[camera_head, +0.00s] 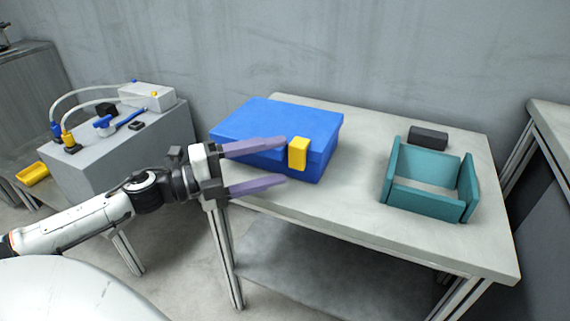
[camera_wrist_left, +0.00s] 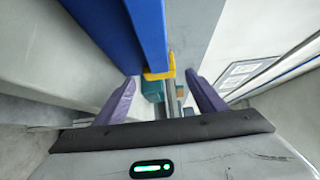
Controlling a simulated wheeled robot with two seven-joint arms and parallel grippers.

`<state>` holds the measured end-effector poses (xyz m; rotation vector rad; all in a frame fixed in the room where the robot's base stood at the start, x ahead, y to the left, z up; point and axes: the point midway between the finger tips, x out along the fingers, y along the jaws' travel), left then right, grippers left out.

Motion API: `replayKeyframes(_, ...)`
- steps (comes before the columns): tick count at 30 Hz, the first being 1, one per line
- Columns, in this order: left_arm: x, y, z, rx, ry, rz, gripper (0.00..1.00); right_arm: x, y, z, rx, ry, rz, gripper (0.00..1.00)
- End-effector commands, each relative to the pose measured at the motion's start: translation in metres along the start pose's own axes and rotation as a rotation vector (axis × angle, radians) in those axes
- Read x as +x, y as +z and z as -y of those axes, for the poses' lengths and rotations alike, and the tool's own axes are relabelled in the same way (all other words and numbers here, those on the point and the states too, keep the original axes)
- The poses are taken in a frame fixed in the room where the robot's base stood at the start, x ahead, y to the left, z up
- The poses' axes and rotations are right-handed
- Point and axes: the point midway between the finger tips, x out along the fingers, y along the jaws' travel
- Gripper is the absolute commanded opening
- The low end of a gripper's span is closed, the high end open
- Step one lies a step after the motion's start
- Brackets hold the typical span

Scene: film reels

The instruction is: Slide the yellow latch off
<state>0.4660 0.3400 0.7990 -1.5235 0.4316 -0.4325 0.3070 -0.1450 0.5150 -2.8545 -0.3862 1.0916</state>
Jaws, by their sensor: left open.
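The yellow latch (camera_head: 298,154) sits on the front edge of the closed blue box (camera_head: 275,120), over the seam of its lid. It also shows in the left wrist view (camera_wrist_left: 161,74) as a hook-shaped piece on the box's edge. My left gripper (camera_head: 286,161) is open, with purple fingers pointing right along the front of the box. Its fingertips are close to the latch, on its left side. In the left wrist view, the latch lies ahead between the two fingers (camera_wrist_left: 162,85), and nothing is held. My right gripper is not in view.
The box stands on a grey table (camera_head: 350,215). A teal open-topped bin (camera_head: 428,180) stands to the right, with a dark grey block (camera_head: 428,138) behind it. The tabletop between box and bin is clear.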

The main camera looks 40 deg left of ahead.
Motion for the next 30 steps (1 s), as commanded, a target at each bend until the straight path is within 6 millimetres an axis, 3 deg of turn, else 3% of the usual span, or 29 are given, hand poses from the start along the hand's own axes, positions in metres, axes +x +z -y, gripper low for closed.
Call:
replayKeyframes(6,0.025,0.0,0.0,0.0,-0.001,-0.001,0.64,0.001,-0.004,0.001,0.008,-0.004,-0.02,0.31)
replayKeyframes(19,0.031,0.0,0.0,-0.002,0.001,0.002,0.62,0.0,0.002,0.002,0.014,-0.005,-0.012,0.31)
replayKeyframes(27,0.03,0.0,0.0,-0.002,0.001,0.002,0.17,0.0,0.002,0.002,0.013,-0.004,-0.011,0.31)
replayKeyframes(30,0.03,0.0,0.0,-0.002,0.001,0.002,0.05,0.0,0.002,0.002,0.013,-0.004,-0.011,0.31)
